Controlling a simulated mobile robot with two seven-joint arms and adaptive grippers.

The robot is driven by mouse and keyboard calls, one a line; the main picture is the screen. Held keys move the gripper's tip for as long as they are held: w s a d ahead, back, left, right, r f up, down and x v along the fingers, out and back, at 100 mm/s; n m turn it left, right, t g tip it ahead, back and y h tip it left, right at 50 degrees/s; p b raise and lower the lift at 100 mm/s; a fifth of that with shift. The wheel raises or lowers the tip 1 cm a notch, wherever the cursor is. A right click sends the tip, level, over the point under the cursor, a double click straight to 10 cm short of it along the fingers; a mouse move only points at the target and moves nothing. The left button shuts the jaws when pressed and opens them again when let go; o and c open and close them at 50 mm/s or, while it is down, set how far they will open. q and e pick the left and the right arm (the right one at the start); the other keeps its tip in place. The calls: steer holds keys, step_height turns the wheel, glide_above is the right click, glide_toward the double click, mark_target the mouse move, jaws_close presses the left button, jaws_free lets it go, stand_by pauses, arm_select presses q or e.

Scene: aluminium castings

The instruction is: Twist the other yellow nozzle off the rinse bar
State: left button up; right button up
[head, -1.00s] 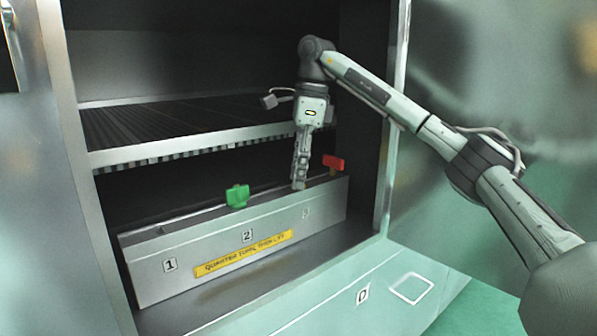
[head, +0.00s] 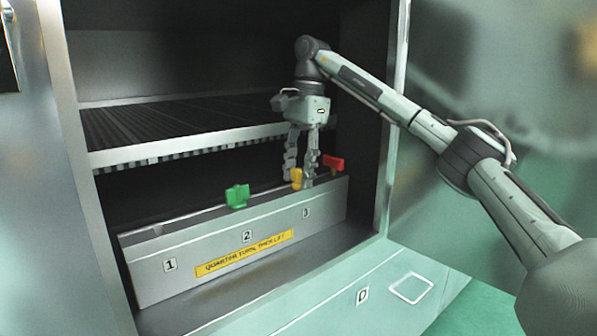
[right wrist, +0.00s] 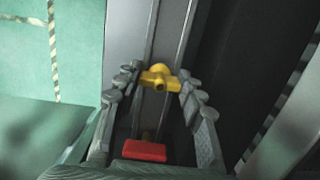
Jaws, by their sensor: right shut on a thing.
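The rinse bar (head: 220,236) is a long grey box on the cabinet floor, marked 1, 2 and 3, with a yellow label. One yellow nozzle (head: 296,177) shows at its top above mark 3. My right gripper (head: 300,182) points down and is shut on this nozzle, with a finger at each side. In the right wrist view the nozzle (right wrist: 159,78) sits between the fingertips over the bar's slot. The fingers partly hide it in the head view. Whether it is seated or slightly raised I cannot tell. No nozzle shows above mark 1. My left gripper is out of view.
A green winged piece (head: 237,196) stands on the bar above mark 2. A red piece (head: 333,162) stands close to the right of my right gripper. A slatted rack (head: 180,150) hangs above the bar, and the cabinet's right wall is near my arm.

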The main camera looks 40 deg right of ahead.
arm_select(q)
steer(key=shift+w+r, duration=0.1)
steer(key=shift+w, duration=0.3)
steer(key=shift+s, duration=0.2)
arm_select(e)
steer(key=shift+r, duration=0.15)
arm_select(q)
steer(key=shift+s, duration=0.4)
arm_select(e)
steer(key=shift+r, duration=0.4)
steer(key=shift+r, duration=0.35)
steer(key=shift+r, duration=0.1)
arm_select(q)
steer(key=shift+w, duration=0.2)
arm_select(e)
steer(key=shift+r, duration=0.15)
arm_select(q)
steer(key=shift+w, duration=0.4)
arm_select(e)
steer(key=shift+r, duration=0.15)
